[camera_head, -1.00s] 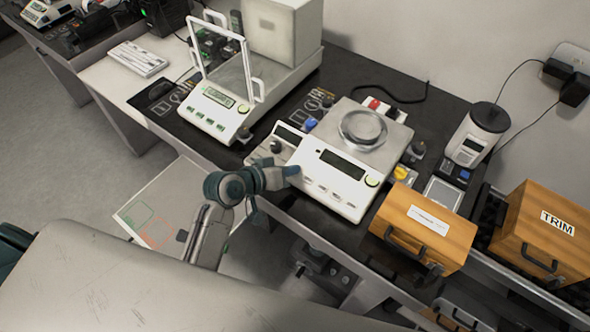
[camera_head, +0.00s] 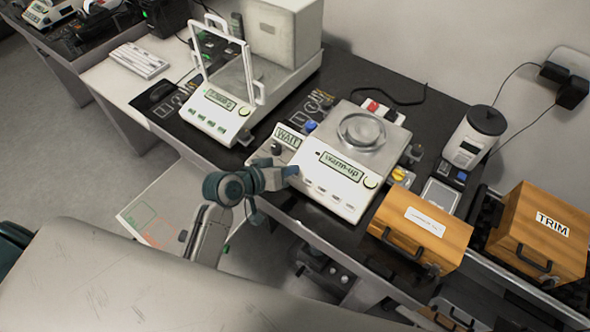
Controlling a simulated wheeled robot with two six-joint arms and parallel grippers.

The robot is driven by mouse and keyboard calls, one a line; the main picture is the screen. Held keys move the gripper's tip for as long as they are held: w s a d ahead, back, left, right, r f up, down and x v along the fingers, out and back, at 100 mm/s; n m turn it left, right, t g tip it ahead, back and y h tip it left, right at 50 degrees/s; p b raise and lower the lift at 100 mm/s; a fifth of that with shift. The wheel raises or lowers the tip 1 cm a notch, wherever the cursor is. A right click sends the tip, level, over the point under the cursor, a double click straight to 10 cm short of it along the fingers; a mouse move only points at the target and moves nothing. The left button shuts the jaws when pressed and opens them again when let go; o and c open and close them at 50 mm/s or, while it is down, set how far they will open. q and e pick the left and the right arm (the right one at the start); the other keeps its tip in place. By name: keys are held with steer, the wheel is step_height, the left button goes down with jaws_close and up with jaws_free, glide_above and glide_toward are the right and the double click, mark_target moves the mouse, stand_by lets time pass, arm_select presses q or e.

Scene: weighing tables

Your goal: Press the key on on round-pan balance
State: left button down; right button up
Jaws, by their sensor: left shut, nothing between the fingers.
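The round-pan balance (camera_head: 318,211) is a white unit with a round metal pan (camera_head: 362,130) on top. Its display (camera_head: 341,165) is lit and reads "warm-up". A row of small keys (camera_head: 333,197) runs along its sloped front. My left gripper (camera_head: 291,171) is shut and empty, with its tips at the left end of this key row. The tips cover that corner, so I cannot tell whether they touch a key. My right gripper is not in view.
A small box with a "WAIT" display (camera_head: 288,137) stands left of the balance. A second balance with a glass shield (camera_head: 213,111) is farther left. Wooden cases (camera_head: 424,229), one marked TRIM (camera_head: 545,230), and a grey canister (camera_head: 470,137) stand to the right.

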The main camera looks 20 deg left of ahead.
arm_select(q)
steer(key=r+p, duration=0.1)
steer(key=s+r+p, duration=0.1)
steer(key=r+p, duration=0.2)
steer(key=p, duration=0.1)
steer(key=shift+s+a+r, duration=0.2)
steer(key=shift+a+r, duration=0.05)
steer(key=shift+r, duration=0.15)
steer(key=shift+f, duration=0.1)
stand_by(0.8)
